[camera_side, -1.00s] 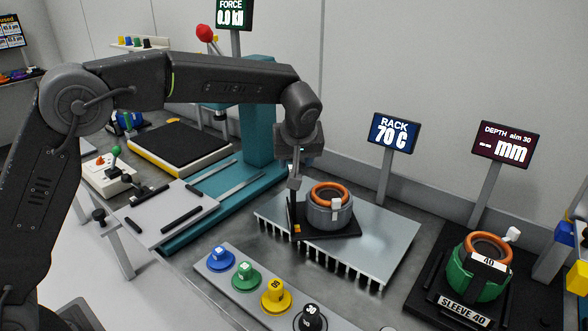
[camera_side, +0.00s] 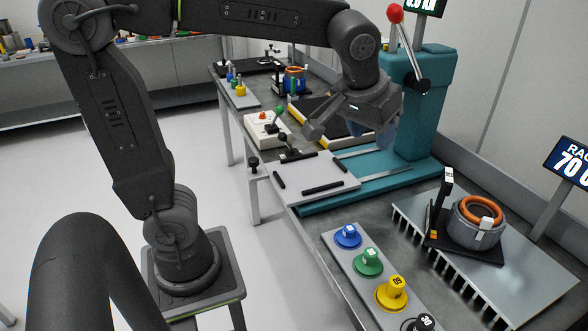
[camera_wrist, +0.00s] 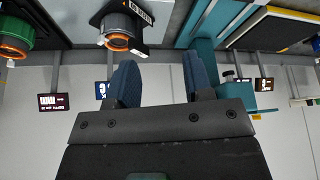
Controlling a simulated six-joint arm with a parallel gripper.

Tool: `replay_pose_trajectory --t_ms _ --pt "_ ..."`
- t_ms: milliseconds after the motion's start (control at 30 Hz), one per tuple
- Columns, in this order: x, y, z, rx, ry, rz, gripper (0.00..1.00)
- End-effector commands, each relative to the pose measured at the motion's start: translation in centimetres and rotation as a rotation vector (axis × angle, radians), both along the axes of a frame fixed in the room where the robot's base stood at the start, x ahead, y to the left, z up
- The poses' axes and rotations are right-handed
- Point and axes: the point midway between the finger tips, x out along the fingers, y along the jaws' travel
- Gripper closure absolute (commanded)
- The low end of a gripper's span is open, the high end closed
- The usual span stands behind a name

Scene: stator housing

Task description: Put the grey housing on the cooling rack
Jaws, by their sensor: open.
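The grey housing (camera_side: 478,232), with an orange ring in its top, stands upright in a black carrier plate (camera_side: 482,255) with an upright handle. The carrier rests on the finned silver cooling rack (camera_side: 535,262). In the wrist view, the housing (camera_wrist: 118,40) and rack (camera_wrist: 156,28) appear upside down at the top, beyond my gripper. My gripper (camera_side: 384,136) is up and to the left of the housing, in front of the teal press, well apart from it. In the wrist view, its two blue fingers (camera_wrist: 162,72) are spread with nothing between them.
The teal press (camera_side: 415,125) with a red-knobbed lever stands behind my gripper. A strip (camera_side: 375,285) holds blue, green, yellow and black knobbed pieces before the rack. The rack sign (camera_side: 572,160) reads 70.

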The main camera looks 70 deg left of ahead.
Motion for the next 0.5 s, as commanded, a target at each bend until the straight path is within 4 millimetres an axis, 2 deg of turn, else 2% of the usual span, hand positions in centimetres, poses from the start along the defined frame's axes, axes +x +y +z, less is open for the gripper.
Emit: replay_pose_trajectory --t_ms 33,200,333,500 --pt "-2.6 0.4 -0.1 -0.004 -0.01 -0.044 0.53" --pt "-9.2 0.8 -2.0 -0.005 -0.032 -0.198 0.53" --pt "-12.3 0.8 -3.7 0.003 -0.052 -0.28 0.53" --pt "-14.0 0.7 -4.9 0.009 -0.065 -0.33 0.53"
